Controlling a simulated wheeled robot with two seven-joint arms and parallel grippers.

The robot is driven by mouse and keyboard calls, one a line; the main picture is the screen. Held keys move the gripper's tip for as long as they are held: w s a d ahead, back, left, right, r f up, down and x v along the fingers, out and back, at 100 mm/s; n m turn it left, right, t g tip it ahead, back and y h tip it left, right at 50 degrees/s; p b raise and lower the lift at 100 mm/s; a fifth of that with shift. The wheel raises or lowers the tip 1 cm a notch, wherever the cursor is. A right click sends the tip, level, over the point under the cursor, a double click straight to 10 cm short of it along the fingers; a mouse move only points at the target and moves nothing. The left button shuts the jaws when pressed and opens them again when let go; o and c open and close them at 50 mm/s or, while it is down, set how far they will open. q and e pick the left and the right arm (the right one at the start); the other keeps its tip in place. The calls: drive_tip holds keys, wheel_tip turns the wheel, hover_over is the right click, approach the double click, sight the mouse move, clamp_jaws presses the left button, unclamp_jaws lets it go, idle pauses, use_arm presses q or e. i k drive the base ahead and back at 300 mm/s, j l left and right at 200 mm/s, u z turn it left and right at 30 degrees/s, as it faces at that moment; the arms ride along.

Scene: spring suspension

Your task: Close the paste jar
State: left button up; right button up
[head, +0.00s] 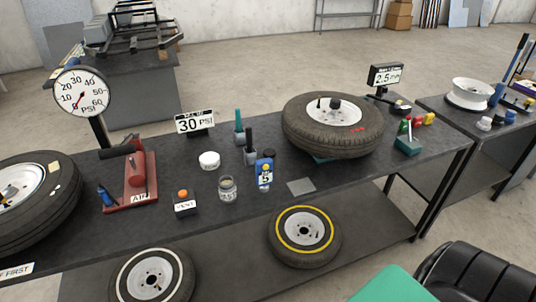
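A small glass jar (228,189) with a pale label stands upright near the front edge of the dark workbench, left of a blue bottle. It looks open at the top, with no lid seen on it. A round white lid-like piece (209,160) lies on the bench behind and slightly left of the jar, apart from it. Whether this piece is a loose lid or a low tub is hard to tell at this size. Neither of my grippers shows in the head view.
Close to the jar stand the blue bottle (264,175), dark-handled tools (250,148) and a small box with an orange knob (184,203). A large tyre (333,125) lies to the right; a red air tool (132,180) and gauge (81,93) stand left. Two wheels sit below.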

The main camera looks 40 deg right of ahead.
sight(227, 188)
drive_tip(key=i+l, duration=0.15)
drive_tip(key=l, duration=0.25)
drive_tip(key=i+l, duration=0.1)
drive_tip(key=l, duration=0.35)
drive_tip(key=i+l, duration=0.15)
drive_tip(key=l, duration=0.25)
drive_tip(key=i+l, duration=0.15)
drive_tip(key=l, duration=0.3)
